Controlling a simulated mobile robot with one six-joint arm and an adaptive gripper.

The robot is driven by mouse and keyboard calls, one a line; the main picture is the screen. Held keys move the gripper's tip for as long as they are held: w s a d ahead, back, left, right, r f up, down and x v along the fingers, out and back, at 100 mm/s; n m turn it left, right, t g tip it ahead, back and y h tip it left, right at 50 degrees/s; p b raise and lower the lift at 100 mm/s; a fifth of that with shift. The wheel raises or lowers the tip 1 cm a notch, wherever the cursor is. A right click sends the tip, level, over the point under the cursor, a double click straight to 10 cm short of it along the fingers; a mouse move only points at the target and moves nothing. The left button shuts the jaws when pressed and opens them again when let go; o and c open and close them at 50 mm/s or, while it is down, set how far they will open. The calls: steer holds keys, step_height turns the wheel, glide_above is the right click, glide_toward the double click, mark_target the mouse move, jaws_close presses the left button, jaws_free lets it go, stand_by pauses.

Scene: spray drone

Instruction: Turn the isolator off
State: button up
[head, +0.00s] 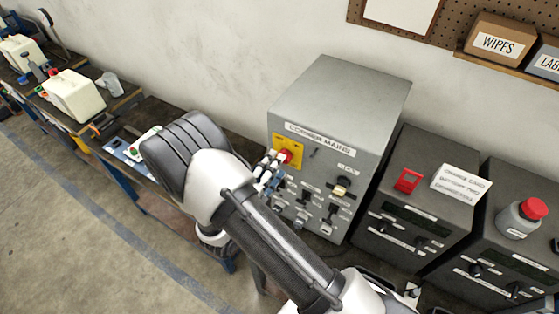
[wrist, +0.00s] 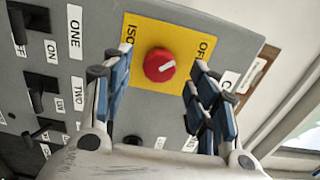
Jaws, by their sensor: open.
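The isolator is a red rotary knob (wrist: 160,65) with a white mark, on a yellow plate (wrist: 145,32) on the grey mains cabinet's front. In the wrist view, partly hidden lettering starting "OF" is on the plate's right. In the head view the red knob (head: 285,156) shows just beyond my fingers. My gripper (wrist: 159,74) is open, with one blue-padded finger on each side of the knob. I see gaps between the pads and the knob; I cannot tell the depth between them. In the head view my gripper (head: 271,169) is partly hidden by my arm.
The grey cabinet (head: 345,88) carries several black switches (wrist: 37,80) beside and below the plate. Dark boxes (head: 430,150) stand right of it, one with a red switch (head: 407,180) and one with a red-capped bottle (head: 522,217). A wall is behind.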

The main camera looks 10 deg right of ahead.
steer(key=v, duration=0.8)
steer(key=shift+s+a, duration=0.25)
steer(key=s+d+r+m+g+y+b, duration=0.1)
steer(key=s+d+r+m+g+b, duration=0.1)
steer(key=s+d+m+g+b, duration=0.65)
steer(key=s+d+r+m+g+b, duration=0.15)
steer(key=d+m+g, duration=0.3)
steer(key=m, duration=0.95)
steer(key=s+a+f+m+t+y+b, duration=0.1)
steer(key=s+m+y+b, duration=0.4)
steer(key=m, duration=0.6)
steer(key=s+a+f+m+t+y+b, duration=0.2)
steer(key=s+a+m+t+y+b, duration=0.1)
steer(key=m, duration=0.8)
steer(key=s+t+y+b, duration=0.1)
steer(key=s+y+b, duration=0.1)
steer(key=y+b, duration=0.1)
steer(key=shift+a+f+m+y+b, duration=0.2)
steer(key=shift+f+m+y+b, duration=0.15)
steer(key=shift+b, duration=0.55)
steer(key=shift+c, duration=0.5)
